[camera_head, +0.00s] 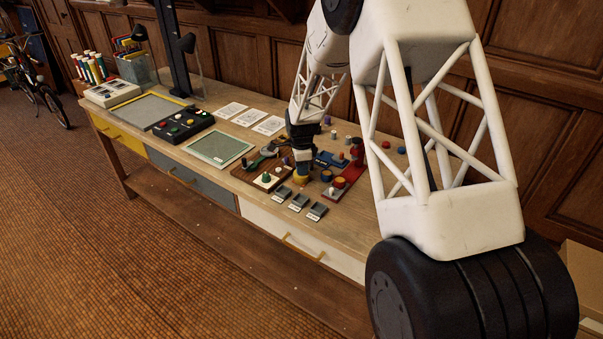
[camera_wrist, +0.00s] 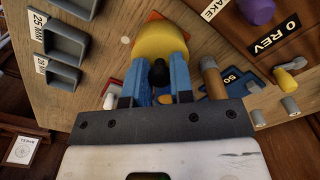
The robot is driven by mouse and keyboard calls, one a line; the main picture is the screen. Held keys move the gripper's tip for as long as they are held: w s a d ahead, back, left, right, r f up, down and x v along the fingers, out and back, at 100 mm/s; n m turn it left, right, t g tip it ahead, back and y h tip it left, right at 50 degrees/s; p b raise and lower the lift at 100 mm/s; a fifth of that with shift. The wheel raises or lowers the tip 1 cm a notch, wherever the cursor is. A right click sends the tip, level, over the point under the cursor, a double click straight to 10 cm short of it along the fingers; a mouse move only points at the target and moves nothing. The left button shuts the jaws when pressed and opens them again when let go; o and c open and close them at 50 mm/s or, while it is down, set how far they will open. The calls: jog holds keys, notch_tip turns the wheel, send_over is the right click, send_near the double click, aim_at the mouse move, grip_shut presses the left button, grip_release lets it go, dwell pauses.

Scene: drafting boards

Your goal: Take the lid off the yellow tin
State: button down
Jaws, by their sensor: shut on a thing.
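A black knob (camera_wrist: 158,74) shows in front of the yellow, between the two blue fingers of my gripper (camera_wrist: 157,84). The gripper is shut on this knob. I cannot tell whether the lid is seated or lifted, as the seam does not show. In the head view the yellow tin (camera_head: 301,180) is small, right under my gripper (camera_head: 300,164), near the middle of the bench.
Grey trays (camera_wrist: 54,38) with millimetre labels lie to the left in the wrist view. In the head view, a green-framed panel (camera_head: 220,148) lies left of the tin.

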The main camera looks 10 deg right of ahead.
jog(key=shift+r, duration=0.2)
jog(key=shift+r, duration=0.55)
notch_tip(320, 180, up, 2)
jog(key=shift+r, duration=0.1)
jog(key=s+r, duration=0.1)
jog(key=s, duration=1.5)
jog(key=shift+d+r, duration=0.2)
jog(key=shift+d, duration=0.05)
jog(key=shift+s+d+f, duration=0.45)
jog(key=shift+s, duration=0.55)
jog(key=shift+s+d+f, duration=0.4)
jog(key=shift+s+f, duration=0.1)
jog(key=shift+s, duration=0.55)
jog(key=shift+s+d+f, duration=0.45)
jog(key=shift+s, duration=0.55)
jog(key=w, duration=0.5)
jog(key=w+f, duration=0.1)
jog(key=w, duration=1)
jog(key=shift+d+f, duration=0.1)
jog(key=shift+f, duration=0.15)
